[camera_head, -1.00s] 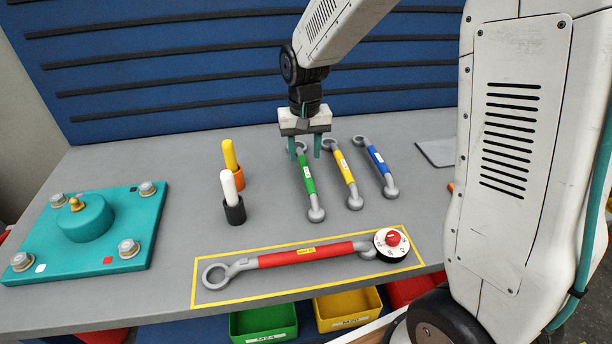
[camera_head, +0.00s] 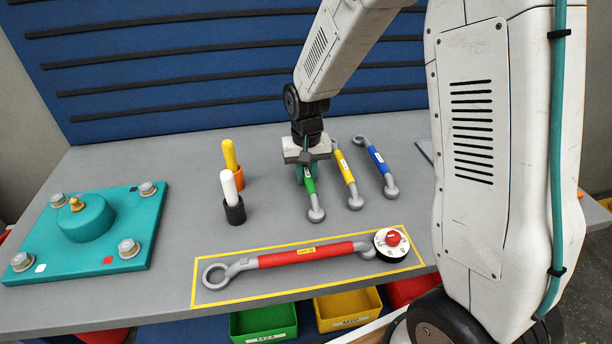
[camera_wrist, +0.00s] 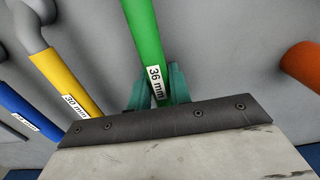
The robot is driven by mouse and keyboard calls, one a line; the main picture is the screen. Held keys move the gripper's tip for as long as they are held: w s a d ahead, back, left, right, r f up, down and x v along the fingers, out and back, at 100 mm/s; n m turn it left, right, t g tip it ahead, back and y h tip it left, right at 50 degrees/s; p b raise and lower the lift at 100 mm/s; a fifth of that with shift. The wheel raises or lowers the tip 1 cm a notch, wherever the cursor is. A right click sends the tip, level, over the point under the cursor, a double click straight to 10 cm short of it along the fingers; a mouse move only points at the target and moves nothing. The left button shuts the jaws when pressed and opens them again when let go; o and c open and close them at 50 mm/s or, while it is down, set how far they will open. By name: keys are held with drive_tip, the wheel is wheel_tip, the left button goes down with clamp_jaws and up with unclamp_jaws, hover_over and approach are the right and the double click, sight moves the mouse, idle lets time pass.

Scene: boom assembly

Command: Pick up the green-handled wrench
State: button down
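The green-handled wrench (camera_head: 310,187) lies on the grey bench, left of the yellow-handled one. Its lower end shows in the head view, and its upper end is hidden behind my gripper. My gripper (camera_head: 305,174) is down over the upper part of the green handle. In the wrist view, my teal fingers (camera_wrist: 160,88) stand close on both sides of the green handle (camera_wrist: 145,35), by its "36 mm" label. They look shut on it, with no clear gap. The wrench still looks flat on the bench.
The yellow-handled wrench (camera_head: 346,173) and blue-handled wrench (camera_head: 377,159) lie to the right. A large red-handled wrench (camera_head: 305,254) lies in front, inside a yellow outline. White and yellow pegs in holders (camera_head: 235,211) and a teal plate (camera_head: 100,262) are on the left.

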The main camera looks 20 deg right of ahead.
sight(306, 170)
wheel_tip(306, 170, up, 10)
drive_tip(key=shift+r, duration=0.1)
idle(0.6)
drive_tip(key=shift+w, duration=0.1)
